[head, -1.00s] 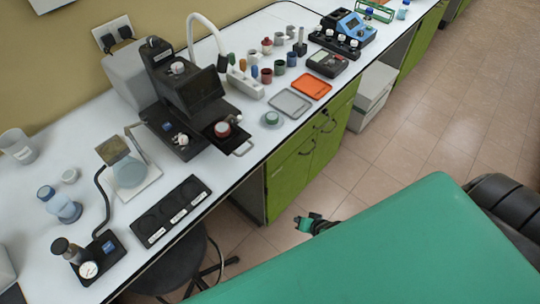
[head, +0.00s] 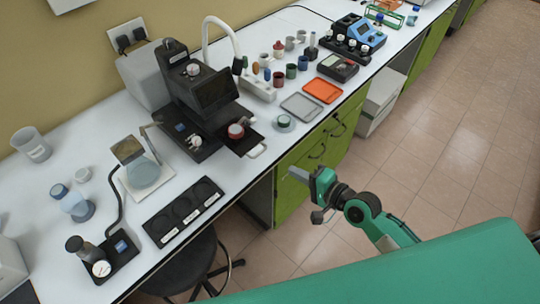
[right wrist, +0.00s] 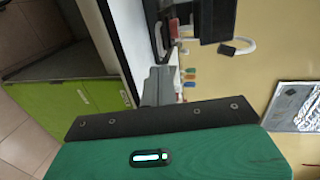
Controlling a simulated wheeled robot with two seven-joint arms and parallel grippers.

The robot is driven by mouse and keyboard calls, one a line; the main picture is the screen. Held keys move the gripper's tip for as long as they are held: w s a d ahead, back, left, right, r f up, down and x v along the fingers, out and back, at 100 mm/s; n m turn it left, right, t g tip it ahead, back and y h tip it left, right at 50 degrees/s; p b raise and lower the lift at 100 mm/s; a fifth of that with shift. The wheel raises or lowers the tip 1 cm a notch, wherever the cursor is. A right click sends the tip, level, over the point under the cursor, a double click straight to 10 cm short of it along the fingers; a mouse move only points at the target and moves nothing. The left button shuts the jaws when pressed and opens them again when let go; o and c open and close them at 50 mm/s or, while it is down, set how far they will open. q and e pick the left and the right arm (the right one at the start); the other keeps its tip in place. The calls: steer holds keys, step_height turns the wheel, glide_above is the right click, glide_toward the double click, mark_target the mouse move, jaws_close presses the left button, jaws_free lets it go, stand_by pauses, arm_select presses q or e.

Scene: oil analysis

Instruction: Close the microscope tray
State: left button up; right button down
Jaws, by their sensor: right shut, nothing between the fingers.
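The black microscope (head: 205,95) stands on the white bench. Its black tray (head: 246,138) sticks out toward the bench's front edge, with a pale handle (head: 257,150) at its front end. A red-sided round container with a light top (head: 236,131) sits on the tray. My right gripper (head: 299,174) is shut and empty, in front of the bench, to the right of and below the handle in the picture and apart from it. In the right wrist view its grey fingers (right wrist: 158,86) point toward the bench. My left gripper is not in view.
A small round dish (head: 284,122), a grey tray (head: 301,107) and an orange tray (head: 322,90) lie right of the microscope tray. A black holder (head: 183,210) lies to its left. Green cabinets (head: 298,190) stand under the bench. A stool (head: 190,262) stands in front.

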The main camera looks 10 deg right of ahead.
steer(key=p, duration=0.3)
glide_toward(241, 135)
steer(key=s+f, duration=0.1)
steer(key=s+d+f, duration=0.1)
steer(key=shift+s+d+f, duration=0.1)
steer(key=shift+d+f, duration=0.05)
steer(key=shift+f, duration=0.25)
steer(key=shift+w+a+f, duration=0.25)
steer(key=shift+w+a, duration=0.05)
steer(key=shift+w, duration=0.05)
steer(key=r+x, duration=0.1)
steer(key=x, duration=0.3)
steer(key=r+b+x, duration=0.1)
steer(key=x, duration=0.3)
steer(key=r+b+x, duration=0.1)
steer(key=x, duration=0.3)
steer(key=shift+w+a+f, duration=0.1)
steer(key=shift+w+a, duration=0.1)
steer(key=shift+w, duration=0.4)
steer(key=shift+r, duration=0.25)
steer(key=shift+s, duration=0.1)
